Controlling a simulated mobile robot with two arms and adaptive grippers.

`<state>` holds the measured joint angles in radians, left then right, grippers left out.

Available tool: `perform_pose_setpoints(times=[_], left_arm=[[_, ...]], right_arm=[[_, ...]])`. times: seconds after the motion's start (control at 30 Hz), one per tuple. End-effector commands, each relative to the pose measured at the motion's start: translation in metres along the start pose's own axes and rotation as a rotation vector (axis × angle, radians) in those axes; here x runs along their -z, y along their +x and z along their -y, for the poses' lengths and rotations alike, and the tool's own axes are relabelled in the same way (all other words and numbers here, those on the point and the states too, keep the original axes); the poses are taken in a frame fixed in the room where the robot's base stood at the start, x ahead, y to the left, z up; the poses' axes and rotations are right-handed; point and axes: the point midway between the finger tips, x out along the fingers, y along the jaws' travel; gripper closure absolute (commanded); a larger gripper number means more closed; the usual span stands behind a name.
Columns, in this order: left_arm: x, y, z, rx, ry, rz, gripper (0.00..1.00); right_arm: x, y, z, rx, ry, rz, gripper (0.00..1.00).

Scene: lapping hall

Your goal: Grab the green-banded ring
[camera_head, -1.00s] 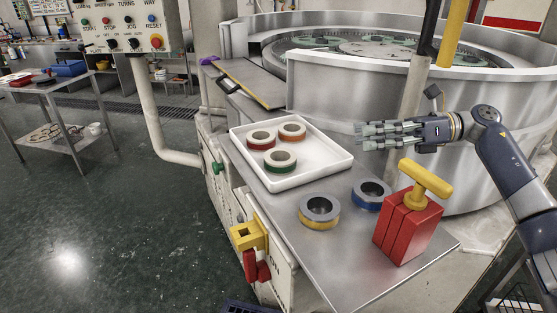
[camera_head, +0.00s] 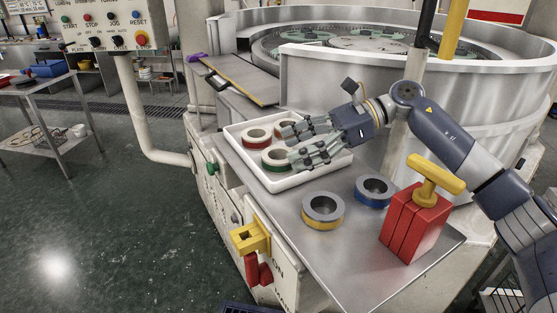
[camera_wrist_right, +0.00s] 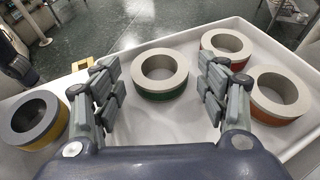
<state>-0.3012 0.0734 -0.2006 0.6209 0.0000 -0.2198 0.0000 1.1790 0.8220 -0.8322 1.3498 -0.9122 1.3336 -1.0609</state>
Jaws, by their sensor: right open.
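The green-banded ring (camera_head: 267,161), pale on top with a green lower band, lies flat in the white tray (camera_head: 318,172). My right gripper (camera_head: 290,147) is open at the ring's right side in the head view, fingers pointing left and partly covering the ring. In the right wrist view, the green-banded ring (camera_wrist_right: 160,96) sits between the two spread finger sets, with a gap on either side; no grip on it shows. My left gripper is in neither view.
A red-banded ring (camera_head: 248,142) and an orange-banded ring (camera_wrist_right: 276,107) share the tray. A yellow-banded ring (camera_head: 322,222), a blue-banded ring (camera_head: 373,204) and a red block with a yellow handle (camera_head: 413,225) stand on the steel table (camera_head: 330,265).

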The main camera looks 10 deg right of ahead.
Motion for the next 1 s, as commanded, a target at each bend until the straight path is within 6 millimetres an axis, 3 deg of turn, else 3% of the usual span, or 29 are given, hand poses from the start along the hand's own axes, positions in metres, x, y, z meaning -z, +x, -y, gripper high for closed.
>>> perform_pose_setpoints(times=[0.2,0.47,0.77,1.0], left_arm=[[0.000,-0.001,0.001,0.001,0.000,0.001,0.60],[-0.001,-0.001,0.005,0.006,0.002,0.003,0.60],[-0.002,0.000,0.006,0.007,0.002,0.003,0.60],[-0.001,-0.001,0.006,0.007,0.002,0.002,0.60]], right_arm=[[0.002,0.026,-0.001,-0.003,0.000,-0.002,0.32],[0.006,0.029,-0.002,-0.005,0.003,-0.009,0.31],[0.007,0.030,-0.002,-0.006,0.004,-0.009,0.98],[0.007,0.029,-0.001,-0.005,0.005,-0.010,1.00]])
